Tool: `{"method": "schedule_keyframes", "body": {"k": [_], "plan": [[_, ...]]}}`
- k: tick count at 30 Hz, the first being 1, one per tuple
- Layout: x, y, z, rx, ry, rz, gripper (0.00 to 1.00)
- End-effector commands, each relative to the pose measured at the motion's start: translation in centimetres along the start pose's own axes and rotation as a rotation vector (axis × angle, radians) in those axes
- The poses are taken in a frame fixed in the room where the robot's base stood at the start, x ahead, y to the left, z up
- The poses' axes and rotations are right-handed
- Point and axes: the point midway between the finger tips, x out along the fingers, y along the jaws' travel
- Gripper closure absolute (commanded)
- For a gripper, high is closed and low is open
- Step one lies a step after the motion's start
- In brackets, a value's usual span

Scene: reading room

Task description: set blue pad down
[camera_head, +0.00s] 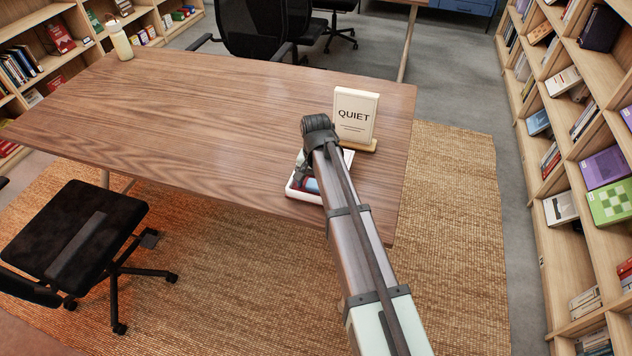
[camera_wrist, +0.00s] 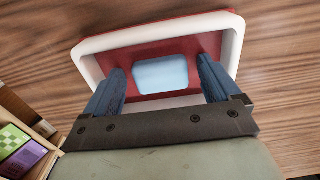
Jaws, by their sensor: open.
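The light blue pad (camera_wrist: 162,75) lies inside a shallow tray with a white rim (camera_wrist: 85,68) and a red inside. My gripper (camera_wrist: 160,66) is open above the tray, with one dark blue finger on each side of the pad. A gap shows between each finger and the pad. In the head view the tray (camera_head: 292,191) sits on the wooden table near its front right edge. My arm hides much of the tray there, and the fingers are mostly hidden too.
A cream QUIET sign (camera_head: 355,112) stands on the wooden table (camera_head: 200,110) just behind my gripper. A pale bottle (camera_head: 119,40) stands at the far left corner. The middle of the table is clear. A black chair (camera_head: 70,235) is in front; bookshelves (camera_head: 570,150) line the right.

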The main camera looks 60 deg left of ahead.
Motion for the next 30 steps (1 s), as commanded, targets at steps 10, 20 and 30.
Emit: {"method": "schedule_keyframes", "body": {"k": [10, 20, 30], "plan": [[-1.3, 0.0, 0.0, 0.0, 0.001, 0.0, 0.1], [-6.9, 0.0, -0.1, 0.0, 0.002, -0.001, 0.1], [-11.4, 0.0, 0.0, 0.0, 0.0, 0.0, 0.1]]}}
